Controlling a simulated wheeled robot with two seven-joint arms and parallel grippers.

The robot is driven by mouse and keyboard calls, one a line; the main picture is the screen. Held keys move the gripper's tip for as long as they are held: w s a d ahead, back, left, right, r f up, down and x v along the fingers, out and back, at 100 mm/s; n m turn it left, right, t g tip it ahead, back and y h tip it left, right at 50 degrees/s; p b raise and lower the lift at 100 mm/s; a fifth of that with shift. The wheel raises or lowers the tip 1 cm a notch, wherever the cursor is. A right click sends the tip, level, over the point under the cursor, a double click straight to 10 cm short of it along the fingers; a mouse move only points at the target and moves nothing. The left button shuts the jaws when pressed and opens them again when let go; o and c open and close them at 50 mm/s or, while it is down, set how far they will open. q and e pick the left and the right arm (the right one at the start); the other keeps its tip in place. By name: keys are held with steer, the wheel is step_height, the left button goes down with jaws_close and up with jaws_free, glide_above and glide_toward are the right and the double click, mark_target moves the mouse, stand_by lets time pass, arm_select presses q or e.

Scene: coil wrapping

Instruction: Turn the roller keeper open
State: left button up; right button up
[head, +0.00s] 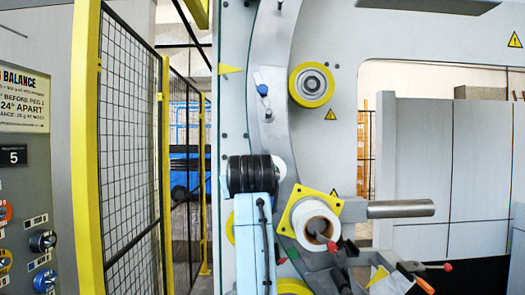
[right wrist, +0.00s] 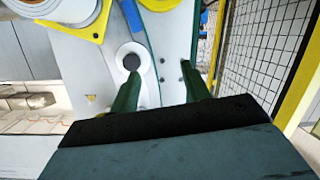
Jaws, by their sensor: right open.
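A white roll (head: 314,222) sits in front of a yellow square plate (head: 297,205) on the machine's curved grey ring. A small lever with a red tip (head: 332,246) lies across the roll's core; I cannot tell for certain whether it is the roller keeper. In the right wrist view the roll (right wrist: 42,8) shows at the top left. My right gripper (right wrist: 168,88) is open, with two green fingers and nothing between their tips. A white disc with a dark centre (right wrist: 131,60) is beside its left finger. My arm hides the right gripper in the head view. My left gripper is not in view.
A yellow roller (head: 311,84) and a blue knob (head: 263,89) are higher on the ring. A grey bar (head: 400,208) sticks out right of the roll. A mesh fence (head: 130,140) and control panel (head: 25,200) stand left. Another red-tipped handle (head: 447,267) is lower right.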

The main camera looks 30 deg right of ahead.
step_height(320, 180, up, 12)
steer(key=s+r+m+t+h, duration=0.1)
steer(key=s, duration=0.1)
steer(key=h, duration=0.1)
glide_toward(263, 90)
steer(key=shift+m+t, duration=0.4)
steer(key=p+x, duration=0.5)
steer(key=x, duration=0.7)
steer(key=shift+s+d+f, duration=0.1)
steer(key=shift+s, duration=0.05)
steer(key=shift+w+d+f, duration=0.1)
steer(key=shift+w+d, duration=0.2)
steer(key=shift+w, duration=0.2)
jaws_close()
